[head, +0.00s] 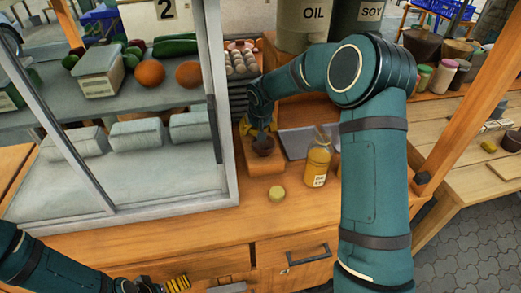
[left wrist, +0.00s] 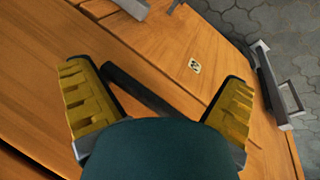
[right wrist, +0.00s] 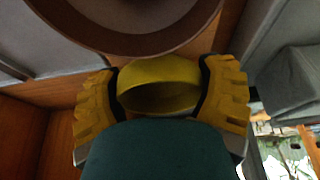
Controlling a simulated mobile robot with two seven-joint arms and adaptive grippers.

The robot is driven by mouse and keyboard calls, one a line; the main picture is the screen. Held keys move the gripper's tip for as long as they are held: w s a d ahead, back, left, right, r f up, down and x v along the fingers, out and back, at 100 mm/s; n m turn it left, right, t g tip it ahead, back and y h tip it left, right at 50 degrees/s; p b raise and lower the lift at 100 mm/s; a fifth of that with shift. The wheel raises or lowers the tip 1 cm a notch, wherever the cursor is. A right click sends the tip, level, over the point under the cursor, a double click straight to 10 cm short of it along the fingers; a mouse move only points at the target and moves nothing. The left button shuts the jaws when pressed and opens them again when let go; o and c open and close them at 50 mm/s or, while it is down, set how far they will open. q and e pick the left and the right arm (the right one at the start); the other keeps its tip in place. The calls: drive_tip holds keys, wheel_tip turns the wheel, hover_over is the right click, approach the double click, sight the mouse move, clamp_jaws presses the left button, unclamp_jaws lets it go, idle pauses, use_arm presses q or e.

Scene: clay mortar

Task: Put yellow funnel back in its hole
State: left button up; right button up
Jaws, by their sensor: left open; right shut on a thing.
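The yellow funnel (right wrist: 160,85) sits between the yellow finger pads of my right gripper (right wrist: 163,88) in the right wrist view. The gripper is shut on it, and I look at its wide rounded opening. A brown round clay vessel (right wrist: 130,40) fills the top of that view, close to the funnel. In the head view my right gripper (head: 258,128) is just above the brown vessel (head: 263,145) on a wooden block (head: 265,168). The funnel cannot be told from the yellow pads there, and its hole is not identifiable. My left gripper (left wrist: 155,78) is open and empty over the wooden counter.
A glass-sided display case (head: 215,120) rises close on the left. OIL (head: 305,30) and SOY (head: 358,16) containers stand behind. The front counter is clear.

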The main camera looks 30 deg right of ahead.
idle(0.3)
drive_tip(key=o, duration=0.9)
drive_tip(key=v, duration=1.2)
drive_tip(key=shift+a, duration=0.1)
